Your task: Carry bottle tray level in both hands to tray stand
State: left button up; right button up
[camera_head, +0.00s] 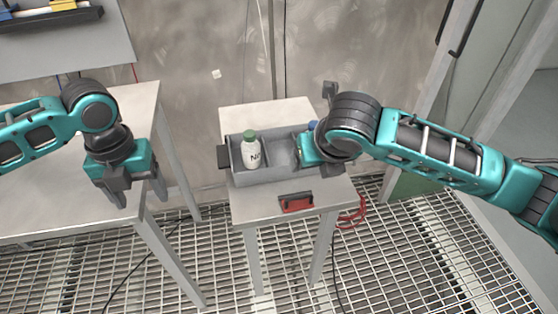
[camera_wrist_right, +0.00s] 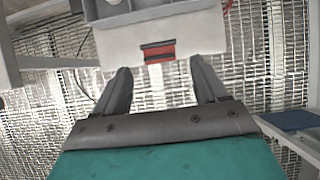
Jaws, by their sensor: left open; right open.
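The grey bottle tray (camera_head: 240,180) rests on a small pale stand (camera_head: 265,208). A white bottle with a green cap (camera_head: 251,152) stands upright in its left compartment. The tray's dark left handle (camera_head: 223,157) is free. My right arm hides the tray's right end. My right gripper (camera_wrist_right: 162,80) is open, with nothing between its fingers; in the right wrist view the tray (camera_wrist_right: 100,8) lies beyond it at the top. My left gripper (camera_head: 140,193) is open and empty, pointing down by the right edge of the left table, apart from the tray.
A grey table (camera_head: 50,195) stands at the left, with a gap before the stand. A red piece (camera_head: 297,202) is on the stand's front, and red cable (camera_head: 352,212) hangs beside it. The floor is metal grating (camera_head: 380,265). A wall stands close behind.

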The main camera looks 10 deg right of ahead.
pick_arm(q)
jog(key=shift+d, duration=0.1)
pick_arm(e)
jog(key=v, duration=1.1)
jog(key=shift+d, duration=0.2)
jog(key=shift+w, duration=0.1)
